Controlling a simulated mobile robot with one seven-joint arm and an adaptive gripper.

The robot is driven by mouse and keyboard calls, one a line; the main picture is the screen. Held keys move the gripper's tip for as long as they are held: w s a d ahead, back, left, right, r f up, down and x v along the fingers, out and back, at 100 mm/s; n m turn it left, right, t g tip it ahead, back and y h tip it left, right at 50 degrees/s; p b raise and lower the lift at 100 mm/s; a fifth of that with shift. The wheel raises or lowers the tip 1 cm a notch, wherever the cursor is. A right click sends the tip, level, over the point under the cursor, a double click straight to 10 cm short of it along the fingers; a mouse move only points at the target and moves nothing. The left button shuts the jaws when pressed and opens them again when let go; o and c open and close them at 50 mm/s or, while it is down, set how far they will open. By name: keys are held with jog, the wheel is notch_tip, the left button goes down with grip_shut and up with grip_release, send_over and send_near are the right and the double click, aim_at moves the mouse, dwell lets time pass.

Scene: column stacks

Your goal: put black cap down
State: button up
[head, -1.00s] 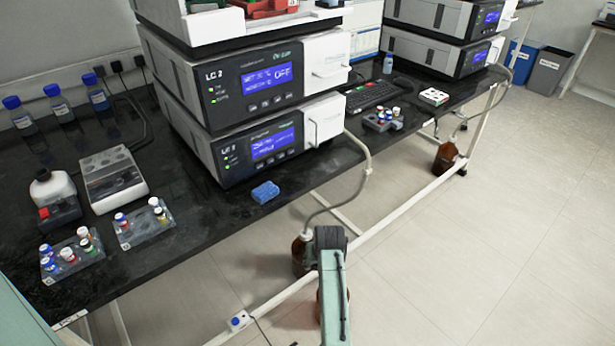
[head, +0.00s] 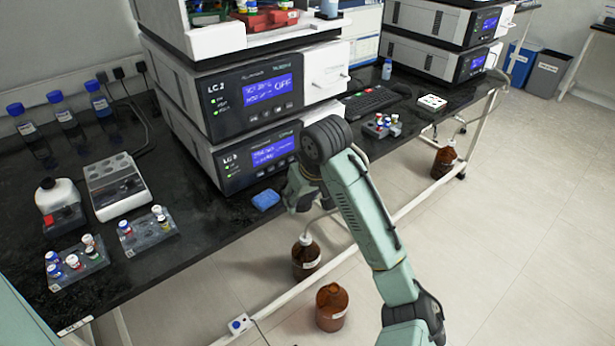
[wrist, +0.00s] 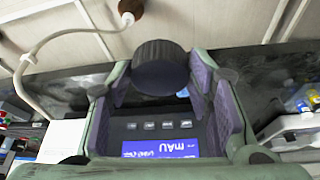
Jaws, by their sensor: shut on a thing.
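My gripper (wrist: 160,84) is shut on a black cap (wrist: 158,64), a ribbed dark cylinder held between the purple finger pads in the wrist view. In the head view my gripper (head: 299,188) is in front of the lower LC unit, above the bench's front edge, right of the blue sponge (head: 266,200). The cap cannot be made out there. The black bench top (head: 215,228) runs under the sponge and has a bare stretch to its left. A brown bottle (head: 332,308) with no cap visible stands on the floor.
The stacked LC units (head: 258,160) rise close behind my gripper. Vial racks (head: 148,238) and a grey device (head: 115,187) stand at the left. A second brown bottle (head: 306,258) with tubing stands below the bench, near a white rail (head: 270,312).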

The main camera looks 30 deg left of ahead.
jog(key=w+a, duration=0.1)
jog(key=w, duration=0.2)
jog(key=w+a, duration=0.2)
jog(key=w, duration=0.1)
jog(key=w+a+f, duration=0.1)
jog(key=w+a, duration=0.1)
jog(key=w, duration=0.2)
jog(key=shift+a+b, duration=0.1)
jog(key=shift+b, duration=0.2)
jog(key=shift+w+a+f, duration=0.15)
jog(key=shift+w+f, duration=0.05)
jog(key=shift+w, duration=0.05)
jog(key=w, duration=0.1)
jog(key=w+a+b, duration=0.1)
jog(key=shift+w+f, duration=0.15)
jog(key=shift+w, duration=0.15)
jog(key=shift+f+p, duration=0.85)
jog(key=shift+f, duration=0.8)
jog(key=shift+f, duration=0.15)
jog(key=o, duration=0.3)
jog(key=shift+f, duration=0.1)
jog(key=o, duration=0.5)
